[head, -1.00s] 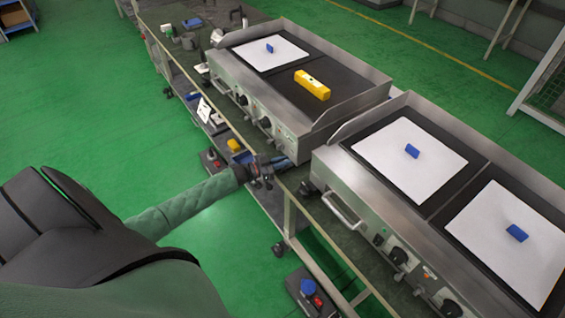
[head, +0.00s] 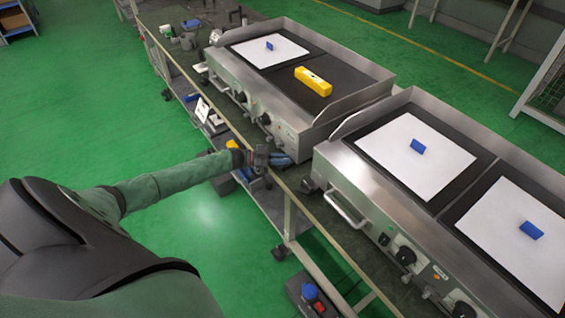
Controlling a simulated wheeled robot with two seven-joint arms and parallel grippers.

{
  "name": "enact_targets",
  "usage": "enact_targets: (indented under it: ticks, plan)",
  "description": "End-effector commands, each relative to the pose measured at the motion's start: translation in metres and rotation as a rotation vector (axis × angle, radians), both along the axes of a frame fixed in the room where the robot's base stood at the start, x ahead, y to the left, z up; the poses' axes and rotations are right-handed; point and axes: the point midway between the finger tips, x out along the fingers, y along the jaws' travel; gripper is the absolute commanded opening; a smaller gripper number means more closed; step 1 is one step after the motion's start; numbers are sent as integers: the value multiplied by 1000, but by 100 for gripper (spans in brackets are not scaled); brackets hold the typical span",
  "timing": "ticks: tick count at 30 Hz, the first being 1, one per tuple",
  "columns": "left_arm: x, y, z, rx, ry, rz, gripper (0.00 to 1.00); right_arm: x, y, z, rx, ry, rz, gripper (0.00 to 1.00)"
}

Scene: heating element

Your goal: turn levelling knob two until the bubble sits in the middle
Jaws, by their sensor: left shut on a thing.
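The yellow spirit level (head: 313,82) lies on the dark plate of the left griddle (head: 300,120). Its bubble is too small to read. My left arm reaches in from the left, and my left gripper (head: 277,160) is low at the near right corner of that griddle, by the bench edge. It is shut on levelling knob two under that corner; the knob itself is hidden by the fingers. A bit of blue shows at the gripper. My right gripper is not in view.
A second griddle (head: 345,175) stands close on the right, with a narrow gap between them. White sheets with blue blocks (head: 417,146) lie on the plates. Small tools and parts lie at the bench's far end. A lower shelf holds boxes. The green floor (head: 90,110) is clear.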

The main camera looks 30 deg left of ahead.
Motion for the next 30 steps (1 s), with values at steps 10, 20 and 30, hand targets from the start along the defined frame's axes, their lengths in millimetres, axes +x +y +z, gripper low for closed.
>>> enact_targets:
  ticks: [10,20,30]
  plan:
    - [0,0,1,0,0,-9,0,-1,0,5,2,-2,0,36]
    - [0,0,0,0,0,-9,35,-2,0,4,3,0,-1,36]
    - [-13,22,-2,2,1,-9,35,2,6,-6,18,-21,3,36]
